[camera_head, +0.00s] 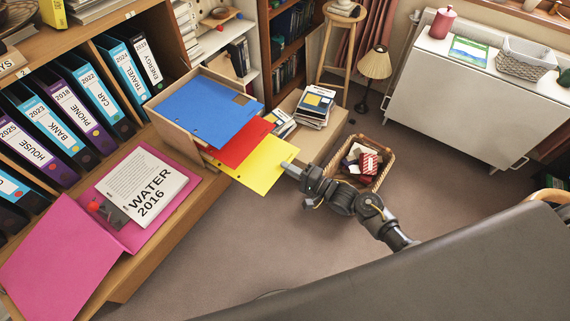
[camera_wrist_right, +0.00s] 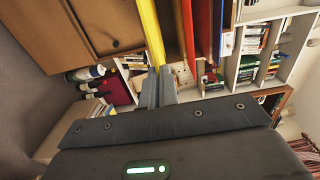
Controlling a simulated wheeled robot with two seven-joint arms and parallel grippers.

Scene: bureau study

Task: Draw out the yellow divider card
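The yellow divider card (camera_head: 262,168) sticks out of a wooden holder (camera_head: 178,112) on the bureau, below a red card (camera_head: 242,143) and a blue card (camera_head: 208,106). My right gripper (camera_head: 291,168) is at the yellow card's outer right edge. In the right wrist view the yellow card (camera_wrist_right: 150,30) shows edge-on and runs down to the tips of my right gripper (camera_wrist_right: 158,76). The two fingers are close together with the card's edge between them. My left gripper is not in view.
An open pink folder (camera_head: 62,255) with a "WATER 2016" booklet (camera_head: 140,185) lies on the bureau. Labelled binders (camera_head: 65,105) stand behind. A wicker basket (camera_head: 384,150) and a cardboard box (camera_head: 325,125) with books stand on the floor beyond my right arm. Open floor lies below the card.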

